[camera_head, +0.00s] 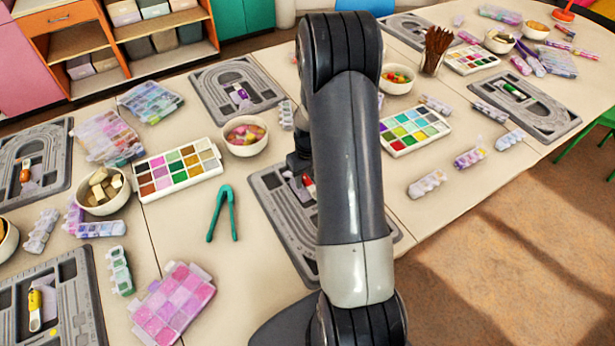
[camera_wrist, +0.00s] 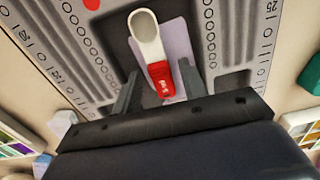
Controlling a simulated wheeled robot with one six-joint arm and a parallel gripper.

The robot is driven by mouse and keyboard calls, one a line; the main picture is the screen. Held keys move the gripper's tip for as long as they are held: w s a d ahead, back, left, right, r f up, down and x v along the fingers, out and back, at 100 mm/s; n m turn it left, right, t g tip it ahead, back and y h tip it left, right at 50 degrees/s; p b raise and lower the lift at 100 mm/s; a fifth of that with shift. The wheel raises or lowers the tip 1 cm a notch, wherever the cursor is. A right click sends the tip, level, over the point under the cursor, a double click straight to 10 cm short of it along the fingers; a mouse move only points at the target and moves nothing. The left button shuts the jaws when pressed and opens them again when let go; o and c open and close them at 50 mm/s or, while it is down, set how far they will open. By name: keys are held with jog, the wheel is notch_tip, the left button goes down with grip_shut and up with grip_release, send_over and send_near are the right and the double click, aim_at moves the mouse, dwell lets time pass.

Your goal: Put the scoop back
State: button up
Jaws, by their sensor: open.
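A small scoop with a white bowl and a red handle (camera_wrist: 159,78) lies in the recess of a grey bead board (camera_wrist: 92,70), over a pale lilac piece (camera_wrist: 178,45). In the head view the red of the scoop (camera_head: 309,187) shows just left of my arm, on the middle grey board (camera_head: 290,228). My gripper (camera_wrist: 160,70) is open above the board, one finger on each side of the red handle. I cannot tell whether the fingers touch it. My arm hides much of this board in the head view.
Another colour tray (camera_head: 413,130) is at the right. A red round spot (camera_wrist: 92,4) shows on the board. Bare table lies around the tweezers.

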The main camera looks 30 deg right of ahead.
aim_at(308, 180)
jog(key=shift+r+p, duration=0.6)
notch_tip(308, 180, up, 12)
jog(key=shift+d, duration=0.15)
jog(key=shift+c, duration=0.8)
dwell(0.5)
